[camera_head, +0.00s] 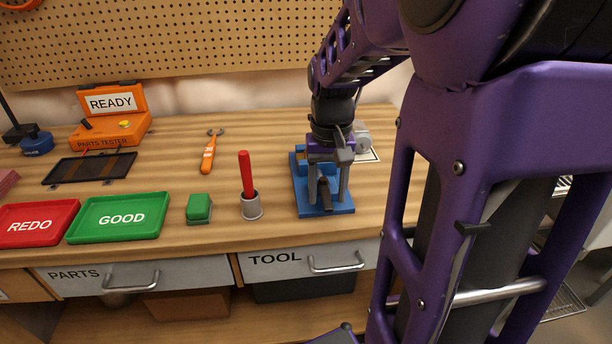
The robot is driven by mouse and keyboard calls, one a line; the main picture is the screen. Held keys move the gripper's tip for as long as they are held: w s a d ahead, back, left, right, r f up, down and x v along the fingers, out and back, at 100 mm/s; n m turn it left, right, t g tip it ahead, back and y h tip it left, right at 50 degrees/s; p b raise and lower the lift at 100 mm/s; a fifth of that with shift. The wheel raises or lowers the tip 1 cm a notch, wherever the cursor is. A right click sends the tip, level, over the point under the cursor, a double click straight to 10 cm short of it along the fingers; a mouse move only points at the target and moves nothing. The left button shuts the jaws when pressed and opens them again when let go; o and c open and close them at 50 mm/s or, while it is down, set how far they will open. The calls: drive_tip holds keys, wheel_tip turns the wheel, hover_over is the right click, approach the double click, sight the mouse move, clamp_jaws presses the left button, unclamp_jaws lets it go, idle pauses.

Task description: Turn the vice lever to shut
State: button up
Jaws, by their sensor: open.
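A blue vice (308,207) stands on the wooden workbench, right of centre. Its dark lever (324,196) shows at the front, upright or nearly so, below my gripper. My gripper (328,188) points down over the vice, with its fingers open on either side of the lever. I cannot tell whether the fingers touch the lever. My purple wrist and arm hide much of the vice's upper and back parts, including most of its jaws.
A red rod stands in a grey cup (251,206) left of the vice, beside a green block (199,208). A green GOOD tray (118,217), red REDO tray (36,222), orange wrench (209,155) and orange parts tester (110,129) lie further left. Drawers (306,262) front the bench.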

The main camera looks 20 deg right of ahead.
drive_tip(key=shift+c, duration=0.3)
clamp_jaws()
idle(1.1)
